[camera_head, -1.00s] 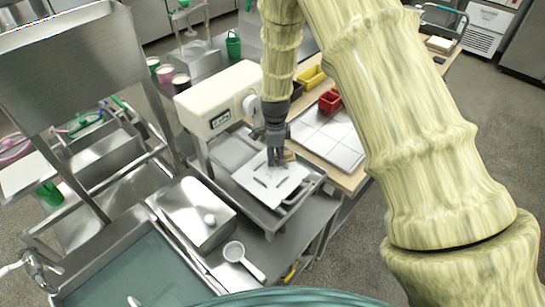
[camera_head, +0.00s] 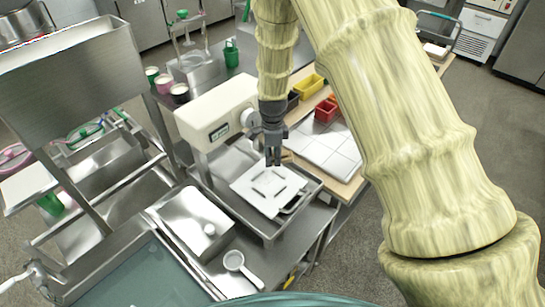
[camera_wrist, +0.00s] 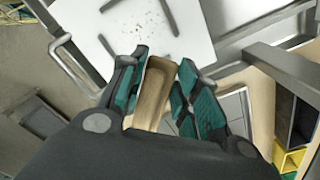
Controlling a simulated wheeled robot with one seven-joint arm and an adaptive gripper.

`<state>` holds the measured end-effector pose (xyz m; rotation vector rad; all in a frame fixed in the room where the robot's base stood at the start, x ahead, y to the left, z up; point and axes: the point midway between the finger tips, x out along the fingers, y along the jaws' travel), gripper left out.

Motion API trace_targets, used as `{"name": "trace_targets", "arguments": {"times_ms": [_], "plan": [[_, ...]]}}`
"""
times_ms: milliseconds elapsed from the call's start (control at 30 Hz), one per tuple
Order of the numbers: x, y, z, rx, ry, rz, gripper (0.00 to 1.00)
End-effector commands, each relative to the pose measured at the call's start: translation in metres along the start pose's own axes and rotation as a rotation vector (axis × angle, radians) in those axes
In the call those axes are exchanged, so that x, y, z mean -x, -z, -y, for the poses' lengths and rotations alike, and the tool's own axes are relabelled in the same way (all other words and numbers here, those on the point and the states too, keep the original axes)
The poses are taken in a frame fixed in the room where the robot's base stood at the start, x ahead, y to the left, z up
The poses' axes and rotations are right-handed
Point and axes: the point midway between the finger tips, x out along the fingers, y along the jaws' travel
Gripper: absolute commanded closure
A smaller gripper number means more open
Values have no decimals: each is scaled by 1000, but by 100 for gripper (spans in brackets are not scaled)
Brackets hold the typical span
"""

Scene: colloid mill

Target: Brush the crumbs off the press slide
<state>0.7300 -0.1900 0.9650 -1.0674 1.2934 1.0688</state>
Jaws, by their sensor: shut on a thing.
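The press slide is a white plate (camera_head: 262,199) with dark raised bars, lying in a metal tray under the cream press head. It also shows at the top of the wrist view (camera_wrist: 190,35), with small brown crumbs (camera_wrist: 151,14) scattered between its bars. My gripper (camera_head: 273,163) is at the far edge of the slide, pointing down. In the wrist view my gripper (camera_wrist: 160,85) is shut on a tan wooden brush handle (camera_wrist: 152,95), held between its teal pads. The brush's bristles are hidden, so I cannot tell whether they touch the slide.
The cream press head (camera_head: 216,112) stands left of my gripper. A wooden table (camera_head: 345,185) with white tiles, a red bin (camera_head: 326,110) and a yellow bin (camera_head: 307,87) is to the right. A lidded steel box (camera_head: 195,222) and a white strainer (camera_head: 235,262) are in front.

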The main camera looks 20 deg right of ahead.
Motion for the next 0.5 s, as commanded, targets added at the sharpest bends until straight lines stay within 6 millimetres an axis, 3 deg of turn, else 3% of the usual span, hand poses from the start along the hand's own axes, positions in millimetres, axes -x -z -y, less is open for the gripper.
{"name": "trace_targets", "arguments": {"times_ms": [100,500], "plan": [[8,0,0,0,0,0,100],[11,0,0,0,1,0,100]]}}
